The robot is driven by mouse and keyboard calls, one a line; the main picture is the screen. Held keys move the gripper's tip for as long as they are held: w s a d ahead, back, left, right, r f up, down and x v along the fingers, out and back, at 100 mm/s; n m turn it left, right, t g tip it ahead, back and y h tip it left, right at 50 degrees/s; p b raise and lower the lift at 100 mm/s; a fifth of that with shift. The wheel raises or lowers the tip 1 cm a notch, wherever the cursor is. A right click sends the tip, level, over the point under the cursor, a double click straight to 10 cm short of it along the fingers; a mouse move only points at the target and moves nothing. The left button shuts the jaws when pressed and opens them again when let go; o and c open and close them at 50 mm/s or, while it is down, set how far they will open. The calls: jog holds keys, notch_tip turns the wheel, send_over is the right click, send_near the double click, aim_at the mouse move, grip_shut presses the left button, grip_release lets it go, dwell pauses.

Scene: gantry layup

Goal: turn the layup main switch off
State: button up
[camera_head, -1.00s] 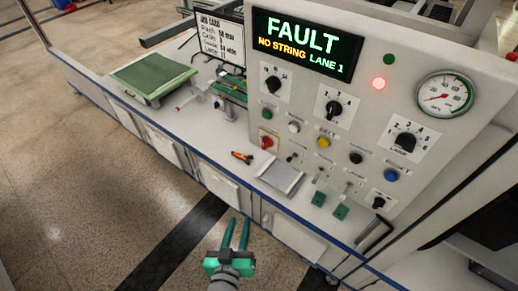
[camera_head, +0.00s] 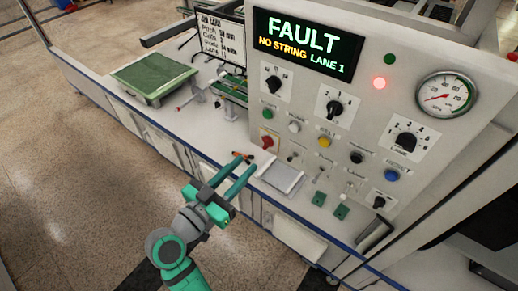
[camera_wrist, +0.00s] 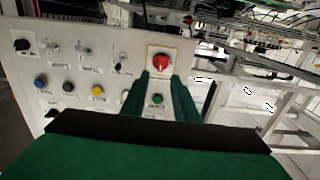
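The likely main switch is a red rotary knob (camera_head: 267,142) at the lower left of the grey control panel (camera_head: 300,105). In the wrist view the red knob (camera_wrist: 160,61) sits on a yellow-edged plate, seen beyond and between my finger tips. Its exact setting is too small to tell. My gripper (camera_head: 246,165) is open and empty, with its two teal fingers pointing toward the panel. It is in front of the knob and apart from it. In the wrist view my gripper's fingers (camera_wrist: 160,95) flank a green button (camera_wrist: 157,99).
The panel carries a lit FAULT display (camera_head: 307,42), a lit red lamp (camera_head: 379,83), a gauge (camera_head: 446,95), black knobs and several buttons. An orange-handled tool (camera_head: 243,156) and a grey tray (camera_head: 284,178) lie on the ledge near my fingers. A green board (camera_head: 155,76) lies farther left.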

aim_at(264, 145)
jog(key=x, duration=0.8)
jog(key=shift+w+d, duration=0.1)
jog(key=shift+d, duration=0.05)
jog(key=shift+a, duration=0.2)
jog(key=shift+c, duration=0.6)
grip_shut()
